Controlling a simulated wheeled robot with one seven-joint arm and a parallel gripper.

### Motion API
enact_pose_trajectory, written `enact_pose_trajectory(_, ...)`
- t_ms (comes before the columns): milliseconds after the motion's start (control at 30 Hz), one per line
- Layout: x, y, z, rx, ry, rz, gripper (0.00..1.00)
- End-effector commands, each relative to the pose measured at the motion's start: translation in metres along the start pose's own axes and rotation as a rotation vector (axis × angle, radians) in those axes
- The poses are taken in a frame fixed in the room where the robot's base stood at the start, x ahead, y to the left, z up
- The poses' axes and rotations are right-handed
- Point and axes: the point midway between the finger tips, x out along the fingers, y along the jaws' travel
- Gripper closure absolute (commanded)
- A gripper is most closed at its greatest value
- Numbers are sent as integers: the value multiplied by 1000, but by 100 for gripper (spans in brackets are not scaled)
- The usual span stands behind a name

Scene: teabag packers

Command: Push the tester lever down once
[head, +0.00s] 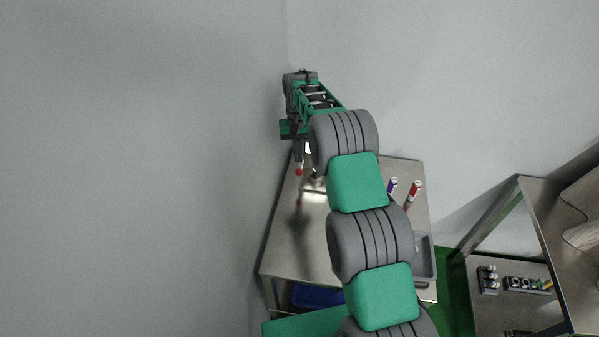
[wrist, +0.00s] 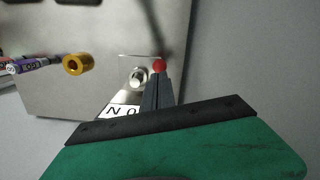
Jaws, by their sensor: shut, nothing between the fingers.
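The tester lever shows as a thin dark rod with a red ball knob (wrist: 159,66) in the wrist view. The red knob also shows in the head view (head: 299,172), just below my gripper. My gripper (wrist: 158,78) has its dark fingers together, with nothing between them, and its tips appear right at the red knob. I cannot tell whether they touch it. In the head view my gripper (head: 298,158) points down over the back left of the steel table. Much of the tester is hidden behind my arm in the head view.
The steel table (head: 285,253) carries a red marker (head: 413,193), a purple marker (head: 392,186) and a grey tray (head: 424,258) on the right. Walls stand close behind and left. A shelf unit (head: 490,325) stands at right.

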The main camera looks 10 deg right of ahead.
Motion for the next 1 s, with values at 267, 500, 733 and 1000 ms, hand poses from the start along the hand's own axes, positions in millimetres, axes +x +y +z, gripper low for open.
enact_pose_trajectory(267, 26, 0, 0, 0, 1, 0, 100)
enact_pose_trajectory(500, 27, 0, 0, 0, 1, 0, 100)
enact_pose_trajectory(733, 36, 0, -1, 0, -1, 0, 100)
enact_pose_trajectory(1000, 70, 0, -4, 0, -2, 0, 100)
